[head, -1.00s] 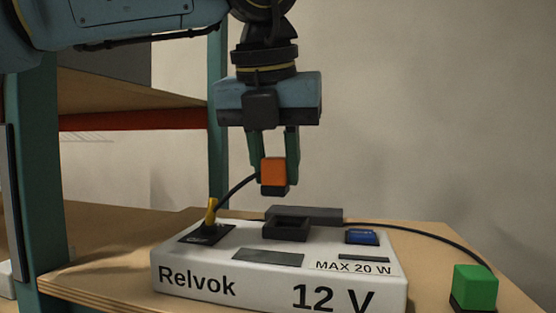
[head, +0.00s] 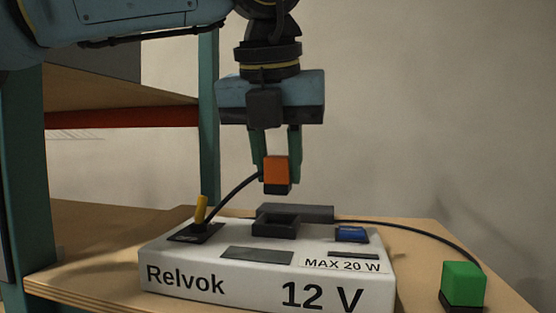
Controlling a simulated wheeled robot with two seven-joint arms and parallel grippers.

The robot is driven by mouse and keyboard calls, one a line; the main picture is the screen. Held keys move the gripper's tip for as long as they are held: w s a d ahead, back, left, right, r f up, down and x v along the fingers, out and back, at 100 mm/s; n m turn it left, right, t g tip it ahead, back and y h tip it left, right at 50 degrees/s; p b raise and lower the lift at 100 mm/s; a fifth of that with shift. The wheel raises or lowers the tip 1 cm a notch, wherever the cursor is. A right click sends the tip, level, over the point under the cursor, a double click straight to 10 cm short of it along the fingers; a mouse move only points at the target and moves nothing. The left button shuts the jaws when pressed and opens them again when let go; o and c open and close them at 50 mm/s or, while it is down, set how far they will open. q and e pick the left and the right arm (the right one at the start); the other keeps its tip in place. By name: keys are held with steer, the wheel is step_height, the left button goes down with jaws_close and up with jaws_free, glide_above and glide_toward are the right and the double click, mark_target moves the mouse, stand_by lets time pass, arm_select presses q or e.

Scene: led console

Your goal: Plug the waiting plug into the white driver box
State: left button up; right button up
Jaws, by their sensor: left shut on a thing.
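The white driver box (head: 270,263) sits on the wooden table, marked "Relvok", "12 V" and "MAX 20 W". A dark raised socket (head: 276,223) with an open recess is on its top. My left gripper (head: 276,168) is shut on an orange plug (head: 276,172) with a dark lower end. The plug is upright, above the socket and apart from it. My right gripper is not in view.
A yellow lever (head: 200,210) stands up on the box's top left, and a blue part (head: 351,234) is at its right. A green block (head: 463,284) on a dark base stands right of the box, with a cable behind. Teal shelf posts (head: 209,130) rise at the left.

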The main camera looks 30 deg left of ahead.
mark_target(280, 194)
arm_select(q)
steer(key=shift+f+b, duration=0.85)
steer(key=shift+f, duration=0.55)
stand_by(0.7)
stand_by(0.7)
steer(key=shift+f, duration=0.7)
stand_by(1.1)
steer(key=shift+f, duration=0.2)
stand_by(0.6)
steer(key=o, duration=1.1)
steer(key=shift+c, duration=0.2)
steer(key=shift+d+f, duration=0.1)
steer(key=shift+d, duration=0.2)
steer(key=shift+a, duration=0.1)
